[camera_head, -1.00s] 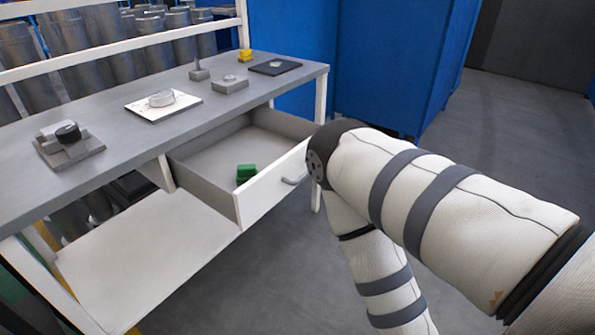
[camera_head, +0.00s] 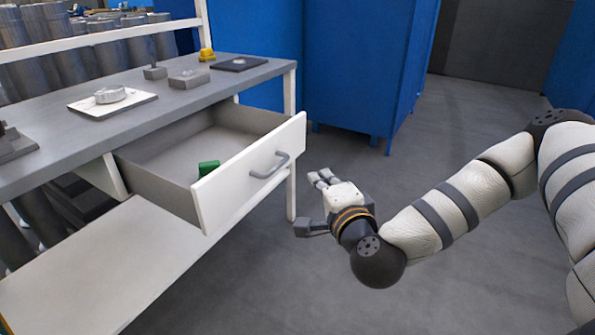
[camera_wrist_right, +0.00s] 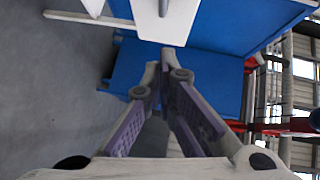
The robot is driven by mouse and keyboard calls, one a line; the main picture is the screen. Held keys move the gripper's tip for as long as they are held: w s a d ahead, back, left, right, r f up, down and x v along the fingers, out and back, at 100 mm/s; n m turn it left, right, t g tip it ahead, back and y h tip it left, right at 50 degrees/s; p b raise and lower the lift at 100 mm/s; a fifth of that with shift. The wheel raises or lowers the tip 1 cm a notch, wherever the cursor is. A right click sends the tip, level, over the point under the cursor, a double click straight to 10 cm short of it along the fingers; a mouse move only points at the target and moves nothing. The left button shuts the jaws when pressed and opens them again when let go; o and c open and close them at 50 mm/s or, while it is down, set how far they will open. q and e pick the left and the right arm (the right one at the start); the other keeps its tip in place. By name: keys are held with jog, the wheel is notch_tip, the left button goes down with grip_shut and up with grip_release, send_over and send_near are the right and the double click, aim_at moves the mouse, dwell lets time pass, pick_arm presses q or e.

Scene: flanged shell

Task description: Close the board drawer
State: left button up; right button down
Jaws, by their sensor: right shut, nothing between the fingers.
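The board drawer (camera_head: 240,186) is pulled open under the workbench. Its white front carries a grey bar handle (camera_head: 269,166), and a green block (camera_head: 208,168) lies inside. My right gripper (camera_head: 319,179) is shut and empty, just right of the drawer front and apart from it in the head view. In the right wrist view, the closed fingertips (camera_wrist_right: 167,62) point toward the white drawer front (camera_wrist_right: 180,30), with part of the handle (camera_wrist_right: 163,8) at the top edge. My left gripper is not in view.
The grey bench top (camera_head: 60,146) holds a white board (camera_head: 113,103) with a round part, grey blocks and a dark plate (camera_head: 240,63). A white lower shelf (camera_head: 90,270) extends below. Blue cabinets (camera_head: 360,70) stand behind. The floor at right is open.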

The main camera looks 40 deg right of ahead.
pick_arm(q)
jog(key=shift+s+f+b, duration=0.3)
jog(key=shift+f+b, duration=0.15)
pick_arm(e)
jog(key=w+f, duration=0.1)
jog(key=w, duration=0.7)
jog(key=shift+w+d+f, duration=0.25)
jog(key=shift+d+f, duration=0.05)
jog(key=shift+f, duration=0.05)
jog(key=shift+w, duration=0.1)
